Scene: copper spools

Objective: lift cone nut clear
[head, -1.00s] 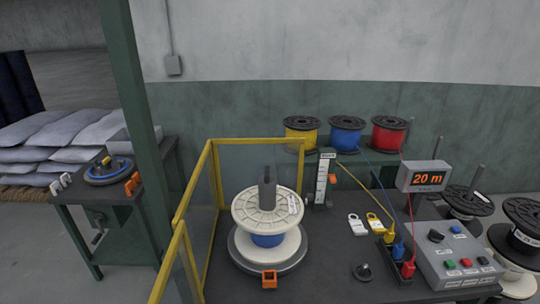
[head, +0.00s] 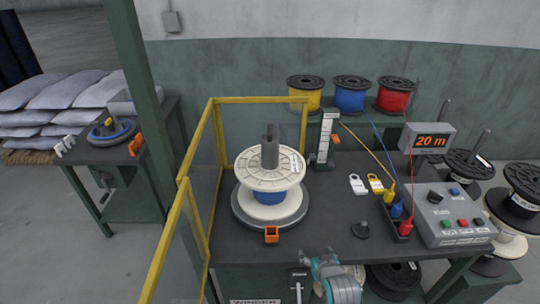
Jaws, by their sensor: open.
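A thick dark grey piece (head: 269,152) stands upright in the middle of the white spool (head: 262,178) with blue wire; it may be the cone nut on the spindle. The spool sits on a round grey turntable (head: 242,216) on the bench. A teal and grey part of my arm shows at the bottom edge, below the bench front. My gripper's fingers are not in view.
A yellow-framed clear guard (head: 213,150) borders the turntable at left and back. An orange clip (head: 271,235) is at the turntable's front. Wire plugs (head: 397,212), a control box (head: 452,215) and a display (head: 428,140) stand at right. Bare bench (head: 320,220) lies between.

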